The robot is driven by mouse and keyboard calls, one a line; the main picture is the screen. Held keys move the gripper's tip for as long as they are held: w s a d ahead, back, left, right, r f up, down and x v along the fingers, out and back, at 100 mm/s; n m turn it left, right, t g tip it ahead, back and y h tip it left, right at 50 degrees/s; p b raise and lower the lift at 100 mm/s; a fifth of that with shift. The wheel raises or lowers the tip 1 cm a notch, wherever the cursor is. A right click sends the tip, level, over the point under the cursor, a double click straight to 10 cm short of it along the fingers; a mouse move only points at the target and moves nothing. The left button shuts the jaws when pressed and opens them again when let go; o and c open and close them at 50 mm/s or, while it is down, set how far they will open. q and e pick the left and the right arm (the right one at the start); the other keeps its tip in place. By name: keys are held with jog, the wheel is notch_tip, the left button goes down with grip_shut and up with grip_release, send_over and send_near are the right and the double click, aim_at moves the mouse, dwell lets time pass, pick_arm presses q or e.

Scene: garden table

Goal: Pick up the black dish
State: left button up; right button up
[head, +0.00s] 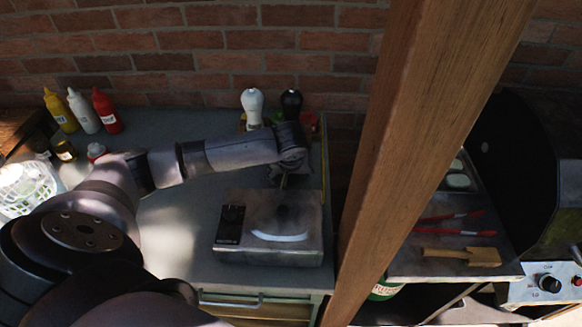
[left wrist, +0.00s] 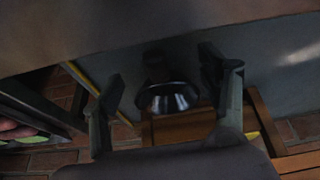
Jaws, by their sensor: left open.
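I cannot make out the black dish for certain. A dark patch (head: 284,214) with a bright white crescent along its front lies on the metal box, and it may be the dish or partly shadow. My left gripper (head: 283,183) is just above the back of the box, pointing down, small and dark. In the left wrist view its two fingers (left wrist: 163,78) are spread, with nothing held between them. Beyond them is a dark shiny round thing (left wrist: 168,98), perhaps the black mill. My right gripper is not in view.
The metal box (head: 306,246) has a black panel (head: 230,224). White (head: 252,103) and black (head: 291,103) mills stand behind. Bottles (head: 105,110) and a white basket (head: 25,187) are at left. A wooden post (head: 430,130) rises right of the table; tongs and a grill lie beyond.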

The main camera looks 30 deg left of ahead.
pick_arm(q)
jog(key=shift+w+f, duration=0.1)
jog(key=shift+f, duration=0.15)
jog(key=shift+c, duration=0.5)
grip_shut()
dwell(0.4)
